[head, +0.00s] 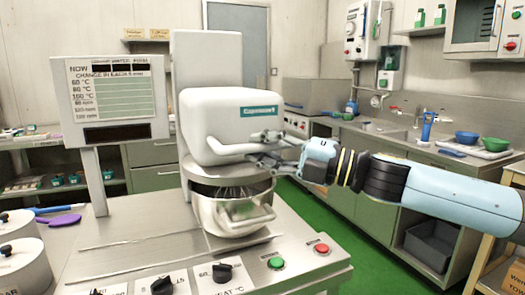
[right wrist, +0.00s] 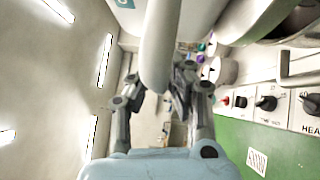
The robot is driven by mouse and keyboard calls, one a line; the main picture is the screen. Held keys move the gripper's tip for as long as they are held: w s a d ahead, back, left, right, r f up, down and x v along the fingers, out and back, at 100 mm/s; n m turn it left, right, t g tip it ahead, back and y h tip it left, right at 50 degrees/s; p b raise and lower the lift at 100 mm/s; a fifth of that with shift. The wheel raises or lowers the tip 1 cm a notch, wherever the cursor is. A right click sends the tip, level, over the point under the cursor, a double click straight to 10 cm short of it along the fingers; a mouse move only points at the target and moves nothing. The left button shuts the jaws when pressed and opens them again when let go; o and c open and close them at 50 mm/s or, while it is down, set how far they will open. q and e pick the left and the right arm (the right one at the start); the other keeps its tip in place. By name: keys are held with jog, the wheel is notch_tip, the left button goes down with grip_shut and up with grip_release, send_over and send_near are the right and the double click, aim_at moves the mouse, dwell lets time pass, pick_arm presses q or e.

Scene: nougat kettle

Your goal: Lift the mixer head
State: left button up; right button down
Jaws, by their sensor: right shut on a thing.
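The white mixer head (head: 225,112) with a teal label sits above the steel bowl (head: 232,213) and looks about level. A whisk (head: 236,192) reaches from under it into the bowl. My right gripper (head: 264,152) comes in from the right at the head's front lower edge. It is shut on the pale handle (head: 240,148) there. In the right wrist view the handle (right wrist: 158,50) runs down between the fingers of the right gripper (right wrist: 155,92). The exact contact of the fingertips is partly hidden by the handle. My left gripper is not in view.
The machine's steel deck carries a green button (head: 276,263), a red button (head: 321,249) and black knobs (head: 222,272). A display panel (head: 115,95) stands at the left. Lidded pots (head: 18,260) stand at the front left. A sink counter (head: 400,135) runs along the right, beyond green floor.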

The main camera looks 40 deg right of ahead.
notch_tip(320, 180, up, 14)
jog(key=p, duration=0.9)
jog(key=shift+f+p, duration=0.2)
jog(key=shift+p, duration=0.2)
jog(key=shift+f, duration=0.1)
jog(key=c, duration=1.2)
grip_release()
jog(key=shift+c, duration=0.2)
